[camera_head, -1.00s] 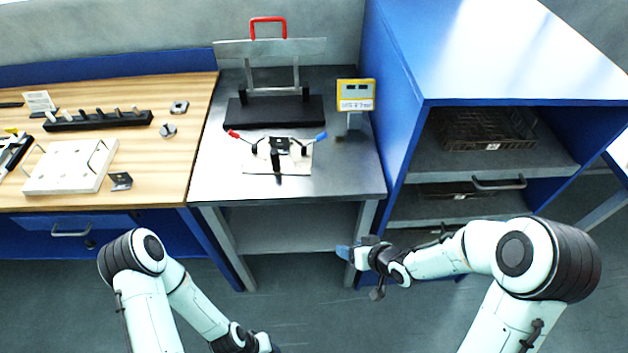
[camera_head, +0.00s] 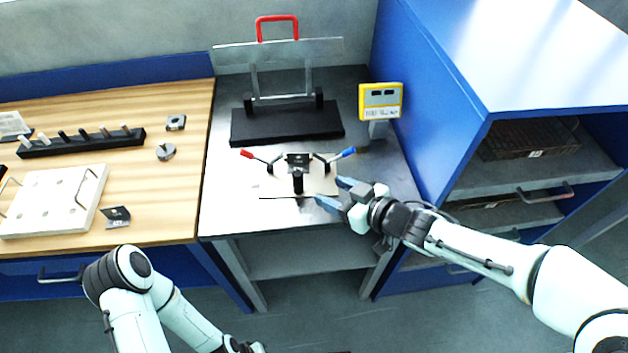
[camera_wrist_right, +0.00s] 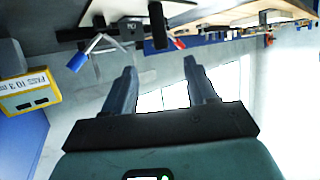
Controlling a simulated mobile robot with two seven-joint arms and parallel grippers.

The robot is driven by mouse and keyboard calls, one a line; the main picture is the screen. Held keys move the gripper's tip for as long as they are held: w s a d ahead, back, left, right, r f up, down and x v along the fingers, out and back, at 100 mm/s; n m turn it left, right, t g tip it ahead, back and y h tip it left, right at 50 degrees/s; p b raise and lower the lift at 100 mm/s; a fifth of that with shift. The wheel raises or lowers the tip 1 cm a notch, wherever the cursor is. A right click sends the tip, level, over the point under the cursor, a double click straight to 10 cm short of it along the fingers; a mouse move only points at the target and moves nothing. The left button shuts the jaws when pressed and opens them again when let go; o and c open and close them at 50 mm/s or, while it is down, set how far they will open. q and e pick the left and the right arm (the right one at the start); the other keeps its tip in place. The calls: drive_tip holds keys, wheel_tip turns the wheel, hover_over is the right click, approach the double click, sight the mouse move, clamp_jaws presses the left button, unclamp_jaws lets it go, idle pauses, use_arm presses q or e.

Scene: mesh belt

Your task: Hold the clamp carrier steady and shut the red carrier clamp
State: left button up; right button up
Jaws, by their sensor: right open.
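The clamp carrier (camera_head: 318,188) is a pale plate on the grey metal bench, with a dark block and post in its middle. The red carrier clamp (camera_head: 247,154) is on its left, its handle sticking out up and left. A blue-handled clamp (camera_head: 348,152) is on its right. My right gripper (camera_head: 331,191) is open and empty at the carrier's front right corner; contact cannot be told. In the right wrist view, its fingers (camera_wrist_right: 160,72) are spread below the blue handle (camera_wrist_right: 79,60) and red handle (camera_wrist_right: 178,43). My left gripper (camera_head: 256,347) is mostly cut off at the bottom edge.
A black-based stand with a red handle (camera_head: 277,18) is behind the carrier. A yellow display unit (camera_head: 380,112) stands back right, beside a blue cabinet (camera_head: 425,120). A wooden bench (camera_head: 190,200) with a white plate and black peg rack adjoins left.

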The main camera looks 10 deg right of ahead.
sight(301, 180)
drive_tip(key=b+x, duration=0.2)
drive_tip(key=x, duration=0.9)
drive_tip(key=shift+f, duration=0.25)
use_arm(q)
drive_tip(key=shift+s+f+b, duration=0.15)
drive_tip(key=shift+s+f, duration=0.2)
drive_tip(key=shift+f, duration=0.4)
drive_tip(key=shift+s+f+b, duration=0.15)
drive_tip(key=shift+s+f, duration=0.15)
drive_tip(key=shift+f, duration=0.4)
use_arm(e)
drive_tip(key=shift+w+a+f, duration=0.2)
drive_tip(key=shift+w+a, duration=0.2)
drive_tip(key=shift+w, duration=0.15)
clamp_jaws()
